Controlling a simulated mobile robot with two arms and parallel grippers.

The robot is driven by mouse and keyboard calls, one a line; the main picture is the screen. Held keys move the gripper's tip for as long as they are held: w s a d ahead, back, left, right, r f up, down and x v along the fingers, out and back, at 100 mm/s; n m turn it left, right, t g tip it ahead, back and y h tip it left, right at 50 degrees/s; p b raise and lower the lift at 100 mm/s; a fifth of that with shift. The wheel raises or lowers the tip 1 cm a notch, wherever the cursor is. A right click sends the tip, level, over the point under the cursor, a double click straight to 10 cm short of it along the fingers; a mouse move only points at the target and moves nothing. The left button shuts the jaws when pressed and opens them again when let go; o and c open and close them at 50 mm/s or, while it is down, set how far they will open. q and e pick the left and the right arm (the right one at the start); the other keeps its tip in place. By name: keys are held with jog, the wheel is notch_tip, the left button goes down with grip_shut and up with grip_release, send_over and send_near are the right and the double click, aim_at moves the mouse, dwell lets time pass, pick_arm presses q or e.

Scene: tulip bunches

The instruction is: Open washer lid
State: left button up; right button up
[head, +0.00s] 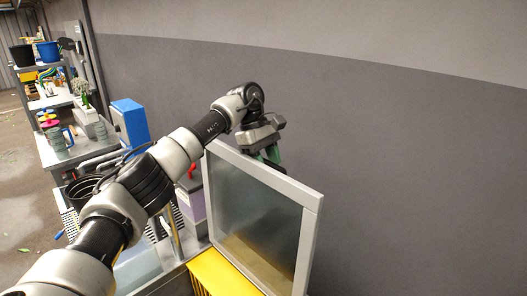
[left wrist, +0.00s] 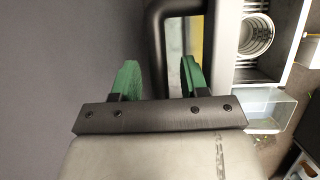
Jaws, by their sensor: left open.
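The washer lid (head: 316,204), a light grey frame around a smoky clear panel, stands upright at the centre of the head view. My left gripper (head: 268,156) is at the lid's top edge, fingers pointing down, partly hidden behind the frame. In the left wrist view the two green fingers of my left gripper (left wrist: 160,62) are apart. A bent black bar handle (left wrist: 157,45) shows between them, with a gap on each side. Whether the fingers touch it cannot be told. The handle is hidden in the head view. My right gripper is not in view.
A yellow part (head: 207,272) is below the lid at the front. A purple-and-grey container (head: 190,200) and a blue box (head: 130,121) stand left of the lid, behind my arm. A grey wall (head: 420,150) rises behind and right.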

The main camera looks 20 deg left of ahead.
pick_arm(q)
jog(key=v, duration=0.9)
jog(key=shift+d+r+b, duration=0.15)
jog(key=shift+b, duration=0.2)
jog(key=shift+a+r, duration=0.25)
jog(key=shift+r, duration=0.35)
